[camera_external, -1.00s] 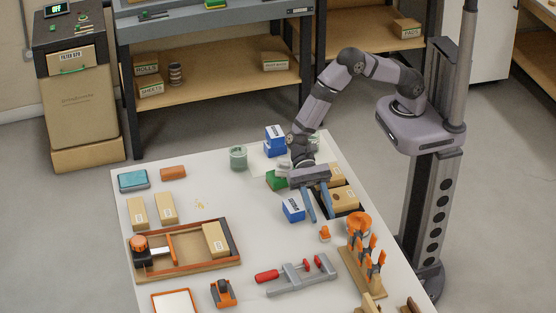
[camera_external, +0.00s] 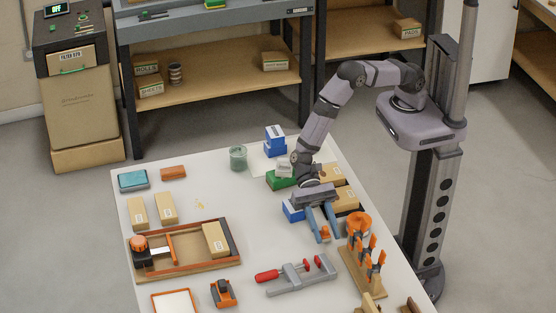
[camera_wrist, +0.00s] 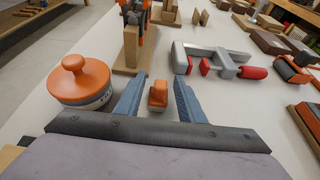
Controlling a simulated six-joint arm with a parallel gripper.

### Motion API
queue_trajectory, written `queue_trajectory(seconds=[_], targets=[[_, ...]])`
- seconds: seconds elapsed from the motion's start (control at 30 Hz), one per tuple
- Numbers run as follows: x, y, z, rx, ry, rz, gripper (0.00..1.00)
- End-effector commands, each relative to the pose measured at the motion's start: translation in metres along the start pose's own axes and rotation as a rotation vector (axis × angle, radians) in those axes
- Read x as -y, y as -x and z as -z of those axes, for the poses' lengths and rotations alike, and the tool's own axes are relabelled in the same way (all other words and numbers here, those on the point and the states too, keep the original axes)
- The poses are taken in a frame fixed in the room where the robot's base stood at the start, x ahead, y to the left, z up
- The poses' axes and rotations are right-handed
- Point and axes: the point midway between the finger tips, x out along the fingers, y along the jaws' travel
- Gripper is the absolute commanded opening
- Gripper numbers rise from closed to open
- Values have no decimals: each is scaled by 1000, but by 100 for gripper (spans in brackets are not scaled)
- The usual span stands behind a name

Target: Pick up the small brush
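A small orange piece with a pale base (camera_external: 325,231) stands on the white table and looks like the small brush; its bristles cannot be made out. It also shows in the wrist view (camera_wrist: 157,94), between the two blue fingers. My gripper (camera_external: 328,238) is open and low over the table, its fingers on either side of this piece. In the wrist view, gaps show between the piece and both fingers of my gripper (camera_wrist: 159,84).
A round orange-topped container (camera_wrist: 80,80) stands close to one finger. A wooden rack with orange-handled tools (camera_external: 362,272) and a grey clamp with red handles (camera_external: 300,279) are nearby. A blue box (camera_external: 292,212) and cardboard boxes (camera_external: 346,199) sit behind the gripper.

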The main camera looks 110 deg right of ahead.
Motion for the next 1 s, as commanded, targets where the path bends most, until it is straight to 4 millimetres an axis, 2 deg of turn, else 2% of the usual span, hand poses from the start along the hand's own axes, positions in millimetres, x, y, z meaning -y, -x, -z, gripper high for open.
queue_trajectory(seconds=[0.1,0.23,0.27,0.67,0.87,1.0], targets=[[0,0,0,0,0,0,36],[0,0,0,0,0,0,5],[0,0,0,0,0,0,1],[0,2,-5,1,2,1,1],[1,10,-24,2,4,1,1],[1,19,-45,2,4,2,1]])
